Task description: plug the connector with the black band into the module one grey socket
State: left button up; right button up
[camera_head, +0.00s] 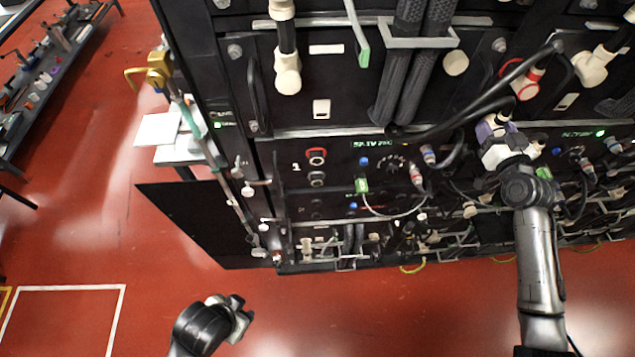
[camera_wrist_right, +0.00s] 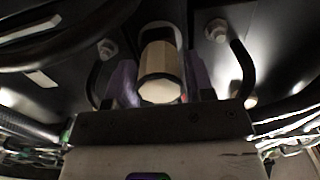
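Module one, marked "1", is on the black rack front in the head view. Its red-ringed socket (camera_head: 316,156) sits above its grey socket (camera_head: 316,179), and both look empty. My right gripper (camera_head: 497,124) is at the rack well to the right of these sockets. In the right wrist view its purple-padded fingers (camera_wrist_right: 162,85) close on both sides of a cream connector (camera_wrist_right: 160,72) with a dark band around it. A black cable runs near the gripper. My left gripper (camera_head: 238,308) is low in front of the rack, away from it; its finger gap is unclear.
A red-banded cream connector (camera_head: 527,84) hangs upper right. A looping black cable (camera_head: 470,119) crosses the rack between the right gripper and module one. A green plug (camera_head: 362,186) with a white wire sits right of the sockets. The red floor (camera_head: 400,310) in front is clear.

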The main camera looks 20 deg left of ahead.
jog(key=c, duration=0.7)
jog(key=shift+s+d+r, duration=0.1)
jog(key=shift+s, duration=0.1)
jog(key=shift+s+d+p, duration=0.15)
jog(key=shift+s+p, duration=0.15)
jog(key=shift+p, duration=0.05)
jog(key=shift+s+d, duration=0.1)
jog(key=shift+s+d+p, duration=0.15)
jog(key=shift+s+p, duration=0.2)
jog(key=shift+s+d+p, duration=0.3)
jog(key=shift+s+p, duration=0.05)
jog(key=shift+s, duration=0.3)
dwell(0.3)
